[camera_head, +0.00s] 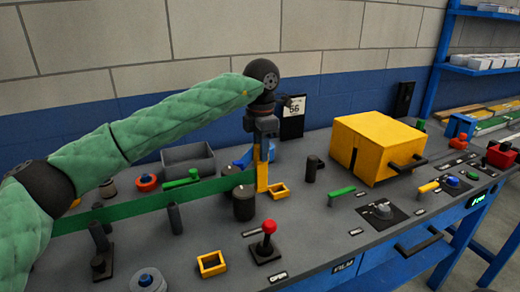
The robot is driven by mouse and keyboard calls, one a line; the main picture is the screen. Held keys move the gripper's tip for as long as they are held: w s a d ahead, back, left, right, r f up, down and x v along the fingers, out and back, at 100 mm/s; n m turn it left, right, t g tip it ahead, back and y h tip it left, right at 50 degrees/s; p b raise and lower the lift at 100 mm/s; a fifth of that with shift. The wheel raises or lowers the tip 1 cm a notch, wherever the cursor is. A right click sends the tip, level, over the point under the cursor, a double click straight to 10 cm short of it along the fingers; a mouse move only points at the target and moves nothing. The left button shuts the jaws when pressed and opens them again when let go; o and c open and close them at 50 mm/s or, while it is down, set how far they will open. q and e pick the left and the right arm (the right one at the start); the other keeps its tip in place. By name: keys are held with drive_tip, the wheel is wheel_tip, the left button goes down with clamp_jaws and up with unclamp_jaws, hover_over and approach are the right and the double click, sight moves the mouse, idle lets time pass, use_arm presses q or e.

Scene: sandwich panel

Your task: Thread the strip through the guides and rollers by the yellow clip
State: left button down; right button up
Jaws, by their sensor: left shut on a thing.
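A long green strip (140,203) stands on edge and runs from the left side of the panel to the yellow clip (262,178). My left gripper (263,145) points down and is shut on the upright yellow clip. The clip is beside a small yellow square guide (280,191); I cannot tell whether they touch. A thick dark roller (243,207) stands near the strip's right end. A thin dark post (175,219) stands in front of the strip. A dark post on a base (102,262) is at the front left. Another yellow square guide (212,264) lies at the front. My right gripper is not in view.
A red-knobbed lever (268,240) stands at the front middle. A yellow box with a dark handle (375,147) stands at the right. A grey bin (188,160) is behind the strip. Green and yellow handles and knobs fill the right side.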

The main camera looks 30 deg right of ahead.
use_arm(q)
drive_tip(key=d, duration=0.6)
drive_tip(key=shift+s+d, duration=0.25)
drive_tip(key=shift+s, duration=0.05)
idle(0.5)
drive_tip(key=shift+a+b, duration=0.35)
drive_tip(key=shift+b, duration=0.15)
drive_tip(key=shift+f, duration=0.1)
idle(0.5)
drive_tip(key=shift+f+b, duration=0.45)
drive_tip(key=shift+f, duration=0.15)
drive_tip(key=shift+r, duration=0.75)
idle(0.9)
drive_tip(key=shift+f+b, duration=0.9)
drive_tip(key=shift+f, duration=0.65)
drive_tip(key=c, duration=1.1)
unclamp_jaws()
